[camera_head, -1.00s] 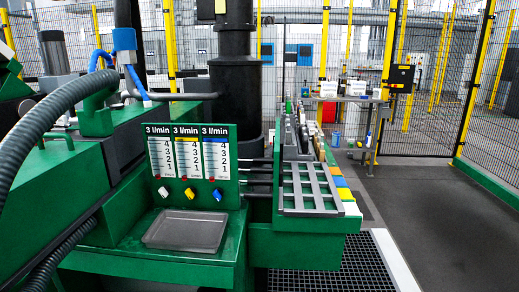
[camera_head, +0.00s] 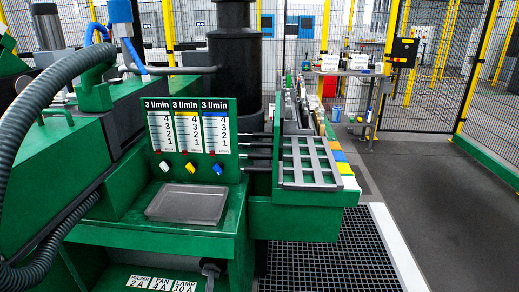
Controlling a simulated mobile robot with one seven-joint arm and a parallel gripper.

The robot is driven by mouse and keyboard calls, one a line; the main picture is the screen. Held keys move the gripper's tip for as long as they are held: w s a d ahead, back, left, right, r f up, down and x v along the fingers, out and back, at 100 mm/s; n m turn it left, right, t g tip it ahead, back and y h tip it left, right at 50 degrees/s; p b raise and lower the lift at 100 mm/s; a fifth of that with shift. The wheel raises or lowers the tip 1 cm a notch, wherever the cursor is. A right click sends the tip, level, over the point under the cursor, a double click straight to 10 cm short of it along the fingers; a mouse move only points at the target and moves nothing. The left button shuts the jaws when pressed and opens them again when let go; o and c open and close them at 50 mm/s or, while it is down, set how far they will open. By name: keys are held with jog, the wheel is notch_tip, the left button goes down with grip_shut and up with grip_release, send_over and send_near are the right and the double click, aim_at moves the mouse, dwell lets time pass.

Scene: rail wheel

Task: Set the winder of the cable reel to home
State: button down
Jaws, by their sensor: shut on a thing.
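I cannot make out a cable reel or its winder in the head view. My gripper does not show either, so what it holds is hidden from this view. The view is of a green machine (camera_head: 45,155) with a ribbed grey hose (camera_head: 40,95) along its left side.
A gauge panel (camera_head: 190,130) with white, yellow and blue knobs stands above a shallow grey tray (camera_head: 188,204). A slatted grey rack (camera_head: 310,162) is to its right, above a dark floor grating (camera_head: 335,262). Clear grey floor (camera_head: 440,200) lies right, before a mesh fence (camera_head: 425,105).

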jog(key=shift+m, duration=0.4)
jog(key=shift+f, duration=0.1)
jog(key=shift+m, duration=0.5)
jog(key=c, duration=0.7)
grip_release()
jog(key=shift+s, duration=0.1)
jog(key=shift+s+a+p, duration=0.15)
jog(key=shift+s+p, duration=0.55)
jog(key=shift+s, duration=1)
jog(key=shift+s+a+p, duration=0.15)
jog(key=shift+s+p, duration=0.5)
jog(key=shift+s, duration=1.05)
